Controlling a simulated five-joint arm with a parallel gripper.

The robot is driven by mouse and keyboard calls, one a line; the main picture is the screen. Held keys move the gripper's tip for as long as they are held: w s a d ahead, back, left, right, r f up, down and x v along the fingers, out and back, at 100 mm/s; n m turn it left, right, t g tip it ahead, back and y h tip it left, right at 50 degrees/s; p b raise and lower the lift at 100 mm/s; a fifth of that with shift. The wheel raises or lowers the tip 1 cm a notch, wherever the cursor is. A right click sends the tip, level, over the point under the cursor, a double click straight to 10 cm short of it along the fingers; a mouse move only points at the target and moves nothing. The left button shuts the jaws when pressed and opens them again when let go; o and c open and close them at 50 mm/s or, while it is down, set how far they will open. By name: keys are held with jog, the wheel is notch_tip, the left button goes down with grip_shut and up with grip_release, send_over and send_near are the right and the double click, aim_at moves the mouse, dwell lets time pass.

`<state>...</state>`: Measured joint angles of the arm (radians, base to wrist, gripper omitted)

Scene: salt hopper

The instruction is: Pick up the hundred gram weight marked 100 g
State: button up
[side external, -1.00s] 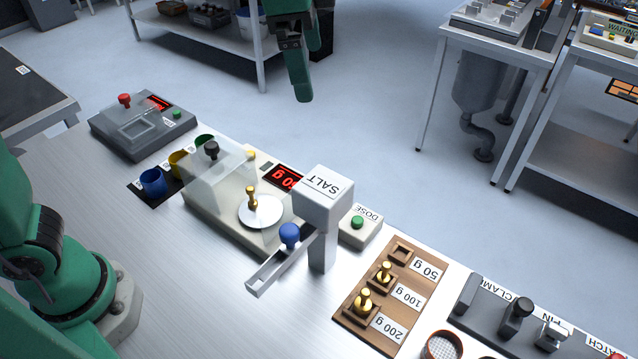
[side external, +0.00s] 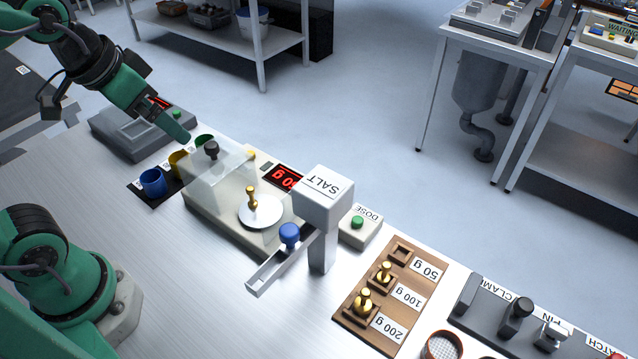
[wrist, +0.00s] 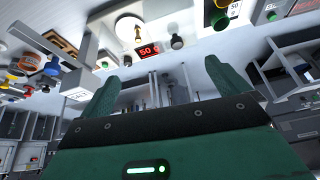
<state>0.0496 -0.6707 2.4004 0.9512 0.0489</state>
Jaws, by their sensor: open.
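The 100 g weight (side external: 384,273) is a small brass knobbed piece standing upright in the middle slot of the brown wooden rack (side external: 346,319), beside its "100 g" label. The larger 200 g weight (side external: 364,301) stands in the slot nearer the front; the 50 g slot (side external: 402,252) is empty. My gripper (side external: 180,133) is in the air near the grey box and coloured cups, far left of the rack. Its two fingers are apart and empty in the wrist view (wrist: 168,88). The 100 g weight cannot be made out clearly in the wrist view.
The scale's white pan (side external: 268,215) holds a brass weight (side external: 252,197); the red display (side external: 287,178) reads 50 g. A clear cover (side external: 222,172) stands left of the pan. The salt hopper (side external: 322,200) and its chute stand between the scale and rack.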

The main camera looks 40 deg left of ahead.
jog(key=shift+s+a+f+n, duration=0.3)
jog(key=shift+s+f, duration=0.15)
jog(key=shift+f, duration=0.05)
jog(key=shift+s+a+f+n, duration=0.3)
jog(key=shift+s+f, duration=0.1)
jog(key=shift+f, duration=0.1)
jog(key=c, duration=1.3)
jog(key=shift+r, duration=0.15)
